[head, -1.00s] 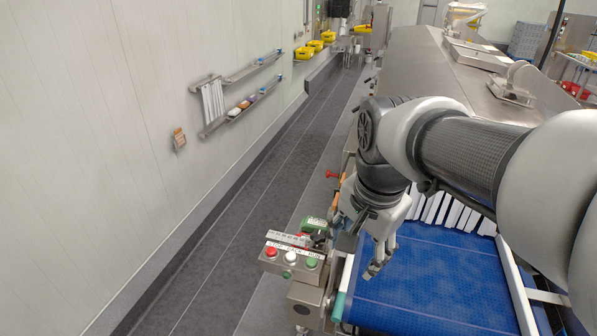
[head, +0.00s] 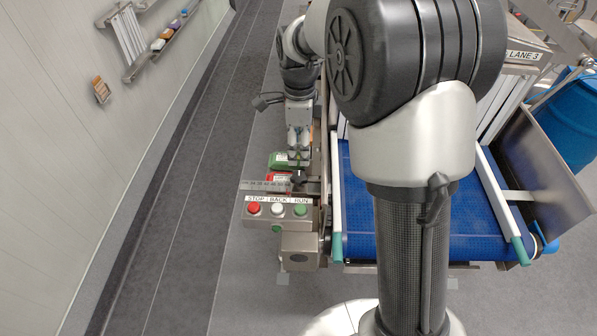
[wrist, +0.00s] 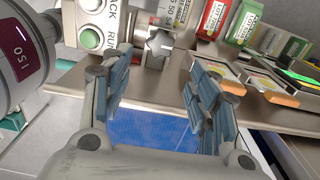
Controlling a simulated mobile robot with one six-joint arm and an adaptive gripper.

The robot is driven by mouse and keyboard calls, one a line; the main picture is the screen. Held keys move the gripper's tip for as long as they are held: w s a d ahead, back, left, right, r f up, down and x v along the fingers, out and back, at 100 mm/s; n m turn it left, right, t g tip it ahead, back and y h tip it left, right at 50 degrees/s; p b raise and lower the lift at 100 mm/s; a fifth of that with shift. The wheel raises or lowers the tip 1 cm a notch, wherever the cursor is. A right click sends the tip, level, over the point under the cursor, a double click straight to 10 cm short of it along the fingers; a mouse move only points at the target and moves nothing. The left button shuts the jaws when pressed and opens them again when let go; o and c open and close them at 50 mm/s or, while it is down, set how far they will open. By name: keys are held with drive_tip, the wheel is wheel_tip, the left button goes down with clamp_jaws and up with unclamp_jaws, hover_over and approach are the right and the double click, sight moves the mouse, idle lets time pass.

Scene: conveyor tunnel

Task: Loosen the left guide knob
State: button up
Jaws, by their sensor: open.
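The guide knob is a lobed star knob (wrist: 158,42), beside the scale and button box in the wrist view. It lies ahead of my gripper (wrist: 158,78), between the lines of the two fingers and beyond their tips. I see no contact. In the head view a dark knob (head: 298,179) shows at the right end of the ruler scale (head: 262,185). My gripper (head: 298,153) is just behind it, pointing down, near the left side of the conveyor. The fingers are spread and empty. My arm hides part of the conveyor.
The button box (head: 278,212) with STOP, BACK and RUN buttons stands in front of the knob. A green item (head: 284,160) lies close to my gripper. Red and green packs (wrist: 225,22) stand near the knob. The blue belt (head: 358,205) lies to the right.

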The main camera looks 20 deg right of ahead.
sight(299, 176)
wheel_tip(299, 176, down, 11)
drive_tip(key=shift+r+b, duration=0.1)
drive_tip(key=shift+b, duration=0.55)
drive_tip(key=shift+c, duration=0.5)
drive_tip(key=c, duration=1)
